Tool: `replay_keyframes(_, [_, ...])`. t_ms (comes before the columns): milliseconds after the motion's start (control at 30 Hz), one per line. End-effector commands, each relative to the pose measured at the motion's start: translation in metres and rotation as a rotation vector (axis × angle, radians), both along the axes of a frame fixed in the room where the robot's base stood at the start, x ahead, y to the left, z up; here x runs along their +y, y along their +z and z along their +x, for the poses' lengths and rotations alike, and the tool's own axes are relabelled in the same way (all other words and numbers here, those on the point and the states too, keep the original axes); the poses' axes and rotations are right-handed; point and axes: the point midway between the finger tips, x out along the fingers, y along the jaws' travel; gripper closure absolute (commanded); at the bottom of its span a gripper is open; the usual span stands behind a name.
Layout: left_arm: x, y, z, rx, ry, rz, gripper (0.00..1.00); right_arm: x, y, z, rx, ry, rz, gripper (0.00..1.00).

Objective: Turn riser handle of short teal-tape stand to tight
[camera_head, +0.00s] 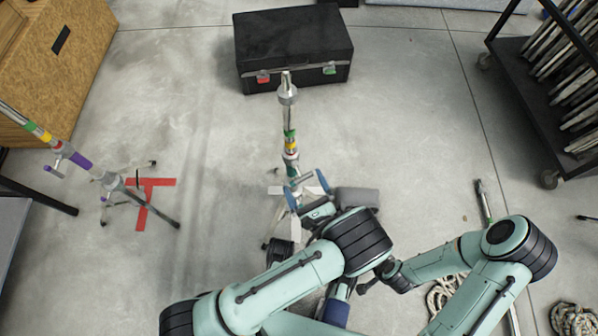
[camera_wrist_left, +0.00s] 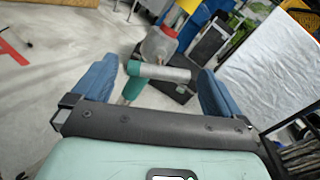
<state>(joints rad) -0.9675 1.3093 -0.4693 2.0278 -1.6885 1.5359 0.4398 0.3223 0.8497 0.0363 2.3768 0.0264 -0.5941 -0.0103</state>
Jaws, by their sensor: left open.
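The short stand (camera_head: 289,115) rises in the middle of the head view, with green, yellow, red and teal bands on its silver post. My left gripper (camera_head: 308,188) is at the teal part, its blue fingers open on either side. In the left wrist view, the riser handle (camera_wrist_left: 165,73), a silver bar with a teal end, lies crosswise between the open fingers of my left gripper (camera_wrist_left: 158,88). A gap shows between each finger and the handle. The teal post (camera_wrist_left: 132,90) and a silver collar show beside it.
A black case (camera_head: 293,50) stands behind the stand. Another stand (camera_head: 75,160) with purple tape is at left, by a red floor mark (camera_head: 150,190). A wooden box (camera_head: 60,60) and a dark rack (camera_head: 540,100) flank the scene.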

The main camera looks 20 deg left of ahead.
Motion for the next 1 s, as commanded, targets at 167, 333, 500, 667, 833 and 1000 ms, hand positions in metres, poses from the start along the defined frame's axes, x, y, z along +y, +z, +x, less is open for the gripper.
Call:
replay_keyframes(167, [0.019,-0.001,0.023,0.000,0.003,-0.001,0.00,-0.003,-0.006,0.005,-0.013,-0.007,-0.008,0.32])
replay_keyframes(333, [0.027,0.000,0.033,-0.001,0.000,-0.001,0.00,-0.005,-0.008,0.006,-0.012,-0.009,-0.010,0.32])
replay_keyframes(500, [0.029,0.000,0.035,0.001,0.000,-0.001,0.00,-0.005,-0.008,0.006,-0.012,-0.010,-0.011,0.32])
replay_keyframes(667, [0.028,0.000,0.035,0.001,0.000,-0.001,0.03,-0.005,-0.008,0.006,-0.012,-0.010,-0.011,0.32])
replay_keyframes(833, [0.028,0.000,0.035,0.001,0.000,-0.001,0.49,-0.005,-0.008,0.005,-0.012,-0.010,-0.011,0.32])
replay_keyframes(1000, [0.028,0.000,0.035,0.004,0.000,0.003,0.49,-0.005,-0.007,0.006,-0.013,-0.009,-0.010,0.32])
